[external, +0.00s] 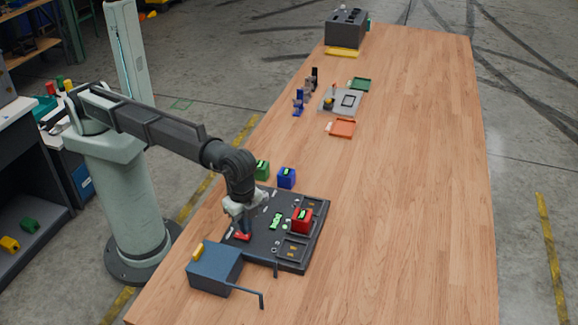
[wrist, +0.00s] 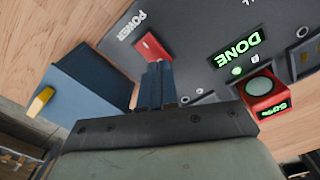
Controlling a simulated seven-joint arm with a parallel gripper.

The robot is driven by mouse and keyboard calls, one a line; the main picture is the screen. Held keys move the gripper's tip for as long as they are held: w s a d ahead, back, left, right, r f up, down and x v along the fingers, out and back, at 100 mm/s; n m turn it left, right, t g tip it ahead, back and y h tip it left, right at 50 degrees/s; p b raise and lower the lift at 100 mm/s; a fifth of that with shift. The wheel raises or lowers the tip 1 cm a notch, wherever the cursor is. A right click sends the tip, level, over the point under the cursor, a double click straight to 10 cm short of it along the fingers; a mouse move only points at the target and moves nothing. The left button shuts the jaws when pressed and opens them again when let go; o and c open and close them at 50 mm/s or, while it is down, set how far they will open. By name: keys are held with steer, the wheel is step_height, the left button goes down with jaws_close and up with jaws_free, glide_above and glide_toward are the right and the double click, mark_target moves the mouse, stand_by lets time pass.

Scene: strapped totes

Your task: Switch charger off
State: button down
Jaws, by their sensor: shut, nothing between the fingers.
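The charger is a dark flat panel (external: 262,238) on the near part of the table, with "POWER" lettering in the wrist view (wrist: 132,25). Its red power switch (external: 242,237) is at the left side; in the wrist view the red switch (wrist: 150,46) lies just beyond my fingertips. My gripper (external: 245,233) is shut and empty, pointing down at the switch; its closed fingers show in the wrist view (wrist: 158,68). I cannot tell if they touch it. A green display reads "DONE" (wrist: 234,50). A red block (external: 302,221) with a lit green top sits on the charger.
A blue box (external: 214,269) with a yellow part stands close beside the charger. Green (external: 262,169) and blue (external: 286,178) blocks stand behind it. Orange (external: 342,128) and green (external: 360,84) trays are farther away. The table's right side is clear.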

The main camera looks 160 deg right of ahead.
steer(key=shift+f, duration=0.95)
stand_by(1.0)
steer(key=shift+r, duration=3.5)
